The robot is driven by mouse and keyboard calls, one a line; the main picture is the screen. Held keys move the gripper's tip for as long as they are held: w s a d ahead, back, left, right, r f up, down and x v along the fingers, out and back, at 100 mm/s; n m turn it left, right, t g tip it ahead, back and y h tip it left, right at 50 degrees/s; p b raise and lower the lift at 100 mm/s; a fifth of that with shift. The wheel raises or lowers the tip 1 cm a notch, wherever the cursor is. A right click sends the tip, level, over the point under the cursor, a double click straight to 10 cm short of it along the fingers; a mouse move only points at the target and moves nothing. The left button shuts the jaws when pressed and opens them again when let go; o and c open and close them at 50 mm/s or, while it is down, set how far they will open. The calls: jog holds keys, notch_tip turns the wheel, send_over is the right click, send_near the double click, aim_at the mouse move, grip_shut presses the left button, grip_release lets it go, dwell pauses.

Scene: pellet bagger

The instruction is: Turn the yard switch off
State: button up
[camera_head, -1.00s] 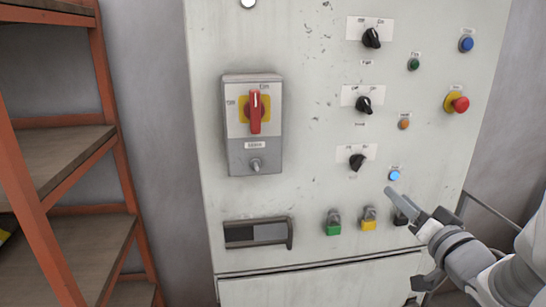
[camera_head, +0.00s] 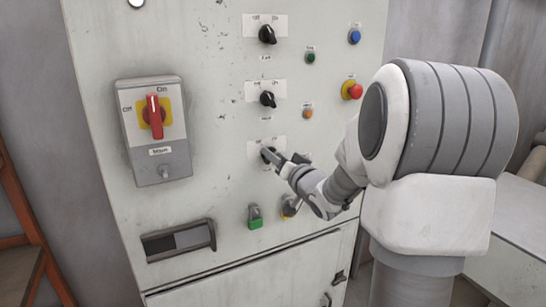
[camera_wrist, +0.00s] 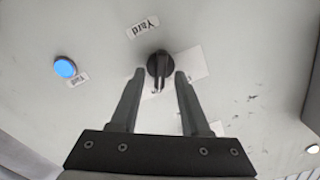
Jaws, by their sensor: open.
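The yard switch is a black rotary knob (camera_head: 267,153), the lowest of three on the pale cabinet front. My gripper (camera_head: 288,161) is at its right side and partly covers it and its white label plate. In the wrist view the picture is turned over, and the knob (camera_wrist: 159,64) sits beside a "Yard" label (camera_wrist: 143,27). My open gripper (camera_wrist: 160,75) has one fingertip on each side of the knob's lower part, with nothing held. I cannot tell whether the fingertips touch it. The knob's grip bar runs up and down in the wrist view; its on/off marks are too small to read.
Two more black knobs (camera_head: 267,34) (camera_head: 268,99) are above. A red main switch (camera_head: 154,117) is at left. A red emergency button (camera_head: 352,90) is at right. A lit blue button (camera_wrist: 65,67) is close to the yard knob. Green (camera_head: 255,217) and yellow (camera_head: 289,208) controls are below.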

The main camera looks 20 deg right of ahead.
jog(key=shift+w, duration=0.1)
grip_shut()
jog(key=shift+n+b, duration=0.3)
jog(key=shift+b, duration=0.1)
jog(key=shift+a+n+b, duration=0.2)
jog(key=shift+n+b, duration=2.35)
jog(key=shift+n, duration=0.25)
jog(key=shift+a+n+b, duration=0.15)
jog(key=shift+n+b, duration=2.4)
jog(key=shift+n, duration=0.25)
